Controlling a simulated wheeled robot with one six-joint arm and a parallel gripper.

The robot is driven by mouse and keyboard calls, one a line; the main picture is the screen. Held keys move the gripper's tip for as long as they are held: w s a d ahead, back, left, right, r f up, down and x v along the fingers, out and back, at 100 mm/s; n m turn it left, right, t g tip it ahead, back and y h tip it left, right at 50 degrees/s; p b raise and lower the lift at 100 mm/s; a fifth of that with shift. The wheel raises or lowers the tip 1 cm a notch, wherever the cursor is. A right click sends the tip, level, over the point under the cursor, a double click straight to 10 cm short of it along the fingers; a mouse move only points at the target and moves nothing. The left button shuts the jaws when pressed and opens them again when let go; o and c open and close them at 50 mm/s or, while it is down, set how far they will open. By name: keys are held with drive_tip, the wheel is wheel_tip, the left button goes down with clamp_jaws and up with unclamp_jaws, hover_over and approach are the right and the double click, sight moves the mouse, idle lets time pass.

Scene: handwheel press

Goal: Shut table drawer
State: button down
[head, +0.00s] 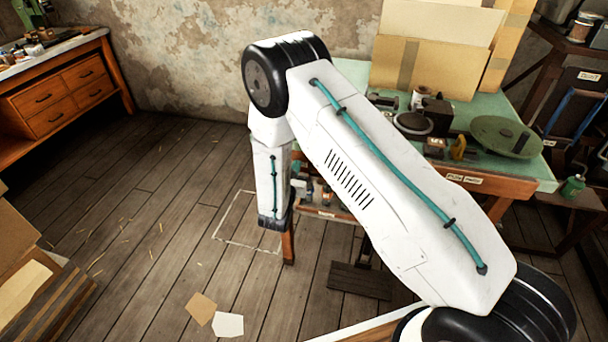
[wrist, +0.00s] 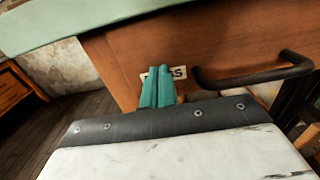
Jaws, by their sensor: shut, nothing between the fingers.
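In the wrist view, a brown wooden drawer front (wrist: 220,40) fills the upper middle, below the edge of a mint-green top (wrist: 90,15). It has a dark bar handle (wrist: 255,77) at the right and a pale label (wrist: 180,73), partly hidden. My gripper (wrist: 158,72) has teal fingers, shut together with nothing between them, in front of the label and left of the handle. I cannot tell whether the fingertips touch the wood, or how far the drawer stands out. In the head view, my arm hides part of the mint-topped table (head: 535,172), and the fingers are not visible.
The table carries a round green plate (head: 500,135), cardboard (head: 440,35) and small metal parts. A wooden cabinet with drawers (head: 65,95) stands at the left, and cardboard boxes (head: 30,270) at the lower left. Paper scraps (head: 228,325) lie on the otherwise mostly clear floor.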

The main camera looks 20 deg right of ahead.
drive_tip(key=x, duration=0.3)
drive_tip(key=shift+r, duration=0.15)
drive_tip(key=shift+s, duration=0.1)
drive_tip(key=v, duration=1.4)
drive_tip(key=shift+s+a, duration=0.2)
drive_tip(key=shift+a, duration=0.05)
